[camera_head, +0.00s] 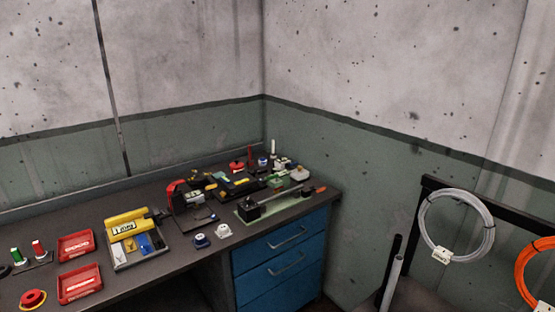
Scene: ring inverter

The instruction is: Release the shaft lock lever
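A fixture with a green base plate (278,211) stands near the right end of the dark workbench. It carries black blocks and a long bar with an orange-red tip (320,188) at its right. This may be the shaft lock lever, but at this size I cannot be sure, nor tell whether it is locked. Neither of my grippers is in view, and nothing of mine touches the fixture.
The workbench (205,266) has blue drawers (283,247) below the fixture. Red trays (76,245), a grey tray with a yellow tool (126,222), and a red-and-black device (181,201) crowd it. A rack with a grey cable coil (457,226) and orange coil (524,272) stands right.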

